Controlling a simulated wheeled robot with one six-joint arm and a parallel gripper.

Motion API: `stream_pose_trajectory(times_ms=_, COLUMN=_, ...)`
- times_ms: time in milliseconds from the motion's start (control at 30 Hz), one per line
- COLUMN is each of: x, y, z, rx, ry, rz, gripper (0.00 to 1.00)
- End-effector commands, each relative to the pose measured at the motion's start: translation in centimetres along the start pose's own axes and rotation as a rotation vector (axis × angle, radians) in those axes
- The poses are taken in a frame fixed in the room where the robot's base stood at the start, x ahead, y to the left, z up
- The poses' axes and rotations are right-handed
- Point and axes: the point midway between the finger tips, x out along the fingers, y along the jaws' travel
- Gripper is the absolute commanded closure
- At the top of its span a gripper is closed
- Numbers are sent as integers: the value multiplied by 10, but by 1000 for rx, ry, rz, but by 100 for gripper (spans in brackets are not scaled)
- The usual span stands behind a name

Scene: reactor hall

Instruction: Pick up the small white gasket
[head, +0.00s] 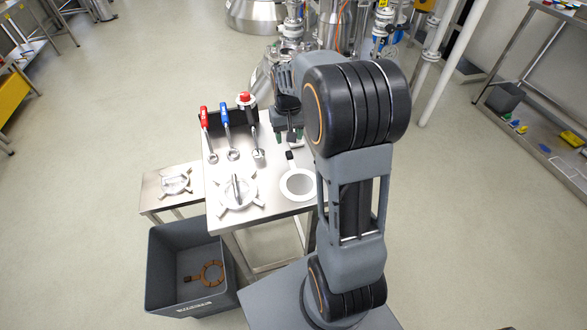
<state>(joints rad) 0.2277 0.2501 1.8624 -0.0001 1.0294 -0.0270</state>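My gripper (289,137) points down over the back right of the steel table (268,208). Its two greenish fingertips look apart, with a gap between them. A small white piece (297,144) shows just below the right fingertip, mostly hidden by my gripper and arm; I cannot tell whether it is the small gasket or whether the fingers touch it. A larger white ring (284,186) with a dark tab lies flat on the table, nearer to me than my gripper.
A metal clamp (238,190) lies in front. A grey bin (170,262) holds a brown ring (211,273). A low side table (160,201) bears another clamp.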

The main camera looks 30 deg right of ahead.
Motion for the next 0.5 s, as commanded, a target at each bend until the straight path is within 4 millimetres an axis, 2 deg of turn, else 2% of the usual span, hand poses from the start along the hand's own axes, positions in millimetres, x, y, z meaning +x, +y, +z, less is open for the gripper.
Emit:
stream_pose_trajectory(times_ms=100, x=14, y=0, z=0, rx=0, ry=-2, rz=0, gripper=48)
stream_pose_trajectory(times_ms=333, x=26, y=0, z=0, rx=0, ry=-1, rz=0, gripper=48)
stream_pose_trajectory(times_ms=500, x=50, y=0, z=-2, rx=-1, ry=-4, rz=0, gripper=48)
